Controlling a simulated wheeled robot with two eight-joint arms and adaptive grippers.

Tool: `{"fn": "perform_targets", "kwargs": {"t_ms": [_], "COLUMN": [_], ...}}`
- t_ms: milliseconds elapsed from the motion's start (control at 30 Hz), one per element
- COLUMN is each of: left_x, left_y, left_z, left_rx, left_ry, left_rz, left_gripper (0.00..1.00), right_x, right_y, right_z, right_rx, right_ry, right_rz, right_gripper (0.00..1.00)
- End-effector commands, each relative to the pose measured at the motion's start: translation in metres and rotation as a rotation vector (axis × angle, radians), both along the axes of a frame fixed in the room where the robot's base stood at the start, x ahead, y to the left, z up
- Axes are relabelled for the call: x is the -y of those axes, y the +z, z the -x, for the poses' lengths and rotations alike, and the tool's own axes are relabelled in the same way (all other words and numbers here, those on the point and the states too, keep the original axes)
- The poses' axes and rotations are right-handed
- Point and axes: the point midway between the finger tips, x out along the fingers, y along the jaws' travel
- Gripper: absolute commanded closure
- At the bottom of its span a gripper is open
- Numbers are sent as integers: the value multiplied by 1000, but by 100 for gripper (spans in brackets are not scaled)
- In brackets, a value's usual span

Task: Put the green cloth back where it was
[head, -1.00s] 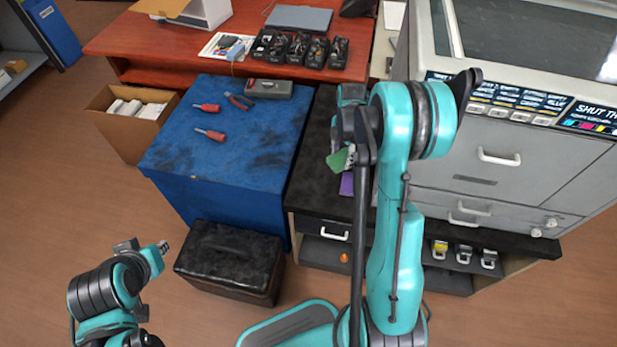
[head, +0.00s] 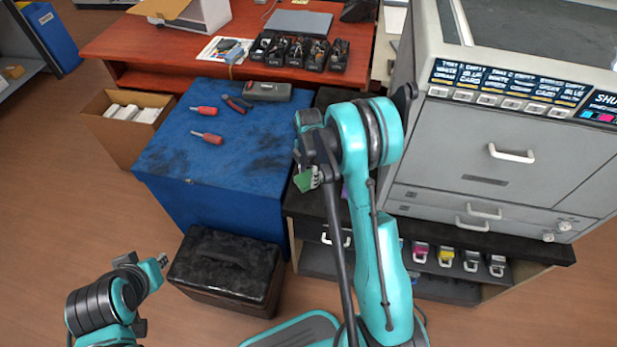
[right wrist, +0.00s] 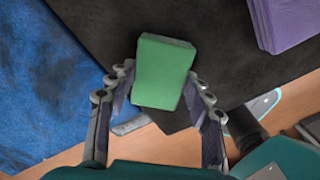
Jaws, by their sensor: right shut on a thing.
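The green cloth (head: 303,182) is a small folded block, held between the fingers of my right gripper (head: 312,175). In the right wrist view the cloth (right wrist: 165,72) sits between the two fingers, above the dark bench top. The bench top (right wrist: 90,22) and a blue surface at left show beneath it. A purple cloth (right wrist: 284,22) lies on the bench top at upper right; in the head view my right arm mostly hides it. My left gripper (head: 160,265) is at lower left beside the black box, away from the cloth; its jaws are too small to read.
A blue-covered table (head: 205,165) with two red screwdrivers, pliers and a grey case stands left of the bench. A black box (head: 226,265) is on the floor in front. A grey printer (head: 480,150) fills the right. Toner cartridges (head: 446,257) sit on the low shelf.

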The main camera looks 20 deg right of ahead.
Motion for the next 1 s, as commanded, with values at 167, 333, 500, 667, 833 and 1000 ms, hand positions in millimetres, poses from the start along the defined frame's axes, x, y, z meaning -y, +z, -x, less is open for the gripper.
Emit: {"fn": "perform_targets", "kwargs": {"t_ms": [167, 333, 500, 667, 833, 1000], "left_x": [0, 0, 0, 0, 0, 0], "left_y": [2, -2, -1, -1, 5, 19], "left_z": [0, 0, 0, 0, 0, 0], "left_rx": [0, 0, 0, 0, 0, 0], "left_ry": [0, 0, 0, 0, 0, 0], "left_rz": [0, 0, 0, 0, 0, 0], "left_gripper": [81, 81, 81, 81, 81, 81], "right_x": [0, 0, 0, 0, 0, 0], "right_y": [2, -2, -1, -1, 9, 43], "right_z": [0, 0, 0, 0, 0, 0], "right_rx": [0, 0, 0, 0, 0, 0], "right_ry": [0, 0, 0, 0, 0, 0], "right_rz": [0, 0, 0, 0, 0, 0], "right_gripper": [76, 44, 29, 29, 29, 29]}}
